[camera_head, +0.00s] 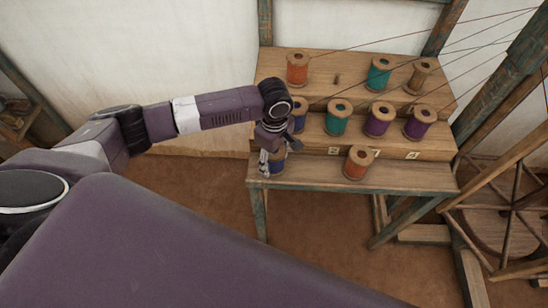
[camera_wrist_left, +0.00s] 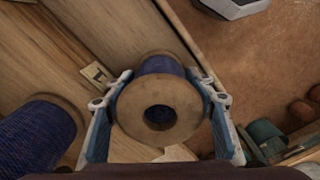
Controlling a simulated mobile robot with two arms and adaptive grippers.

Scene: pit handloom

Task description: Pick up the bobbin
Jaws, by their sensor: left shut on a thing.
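A bobbin of blue thread with wooden ends (camera_wrist_left: 158,112) sits between the two fingers of my left gripper (camera_wrist_left: 160,115) in the left wrist view. The fingers are shut on it from both sides. In the head view my left gripper (camera_head: 270,160) is at the left end of the stand's lowest step, and the blue bobbin (camera_head: 277,165) is partly hidden behind it. I cannot tell whether the bobbin still touches the step. My right gripper is not in view.
The stepped wooden stand (camera_head: 410,178) holds several other bobbins. An orange bobbin (camera_head: 357,163) stands on the lowest step to the right. Another blue bobbin (camera_wrist_left: 38,135) is close on the left in the wrist view. Threads and a wooden wheel (camera_head: 510,210) are at the right.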

